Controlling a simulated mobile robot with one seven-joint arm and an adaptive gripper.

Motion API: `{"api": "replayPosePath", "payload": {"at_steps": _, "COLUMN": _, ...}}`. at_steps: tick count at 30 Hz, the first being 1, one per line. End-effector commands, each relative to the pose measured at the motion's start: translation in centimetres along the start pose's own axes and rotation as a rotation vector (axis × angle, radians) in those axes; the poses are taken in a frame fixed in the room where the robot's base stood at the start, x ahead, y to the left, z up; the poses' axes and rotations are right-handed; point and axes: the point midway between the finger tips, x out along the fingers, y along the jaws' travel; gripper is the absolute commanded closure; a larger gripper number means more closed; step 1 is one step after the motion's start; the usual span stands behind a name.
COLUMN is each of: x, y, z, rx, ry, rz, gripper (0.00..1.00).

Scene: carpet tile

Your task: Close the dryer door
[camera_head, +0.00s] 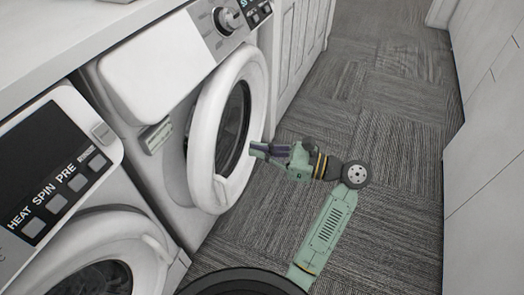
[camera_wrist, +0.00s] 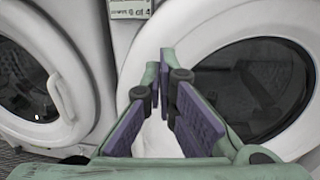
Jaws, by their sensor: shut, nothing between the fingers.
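The dryer seems to be the middle white machine (camera_head: 150,75) in the head view; no label confirms this. Its round door (camera_head: 207,130) has a thick white ring and dark glass. The door stands out from the front panel and looks ajar; the exact angle is hard to tell. The door also fills the right of the wrist view (camera_wrist: 135,95). My gripper (camera_head: 256,150) is shut and empty, at the right part of the door, in front of the glass and ring. In the wrist view its purple-padded fingers (camera_wrist: 166,65) point toward the door; contact cannot be told.
A second white machine (camera_head: 65,120) with HEAT, SPIN and PRE buttons stands at left, its round door (camera_wrist: 62,60) looking closed. A white counter (camera_head: 60,30) lies above. White cabinets (camera_head: 490,170) line the right side. Grey carpet tile (camera_head: 395,110) between is free.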

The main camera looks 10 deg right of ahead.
Motion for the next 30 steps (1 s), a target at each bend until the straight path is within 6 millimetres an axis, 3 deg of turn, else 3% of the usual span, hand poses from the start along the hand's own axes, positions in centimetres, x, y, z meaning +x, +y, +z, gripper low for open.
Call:
{"api": "replayPosePath", "payload": {"at_steps": 6, "x": 4.9, "y": 0.1, "z": 0.1, "rx": 0.002, "ry": 0.001, "rz": 0.003, "gripper": 1.0}}
{"api": "replayPosePath", "payload": {"at_steps": 12, "x": 8.1, "y": 0.1, "z": 0.1, "rx": 0.0, "ry": 0.001, "rz": 0.002, "gripper": 1.0}}
{"api": "replayPosePath", "payload": {"at_steps": 18, "x": 9.6, "y": 0.0, "z": 0.0, "rx": 0.0, "ry": 0.002, "rz": 0.001, "gripper": 1.0}}
{"api": "replayPosePath", "payload": {"at_steps": 30, "x": 9.9, "y": 0.0, "z": 0.1, "rx": 0.001, "ry": 0.001, "rz": 0.001, "gripper": 1.0}}
